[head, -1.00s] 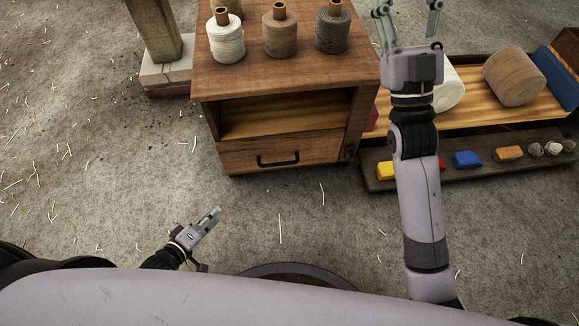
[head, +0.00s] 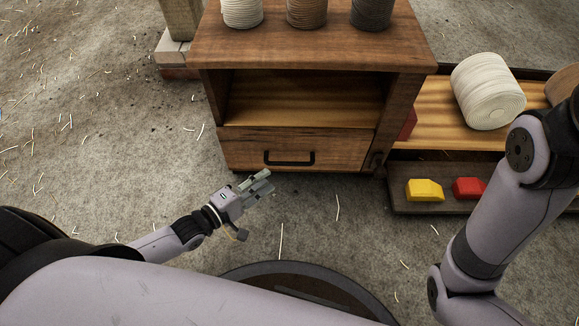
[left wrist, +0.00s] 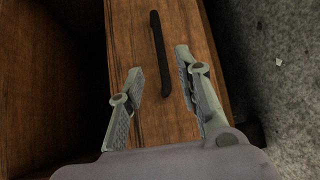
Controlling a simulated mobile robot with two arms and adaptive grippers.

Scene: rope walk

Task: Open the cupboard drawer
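The wooden cupboard (head: 310,52) stands ahead, with an open shelf above and a shut drawer (head: 238,148) below. A dark bar handle (head: 290,162) is on the drawer front. My left gripper (head: 262,184) is in front of the drawer, below and left of the handle in the head view. In the left wrist view the gripper (left wrist: 162,85) is open, and the handle (left wrist: 159,55) runs between and beyond the fingers. Nothing is held, and I cannot tell any contact. My right arm is at the right, its gripper out of view.
Spools of twine, such as a brown one (head: 306,12), stand on the cupboard. To its right is a wooden bench (head: 432,120) with a large white roll (head: 487,90) and yellow (head: 424,190) and red (head: 468,188) blocks on its lower shelf. The floor before the drawer is clear.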

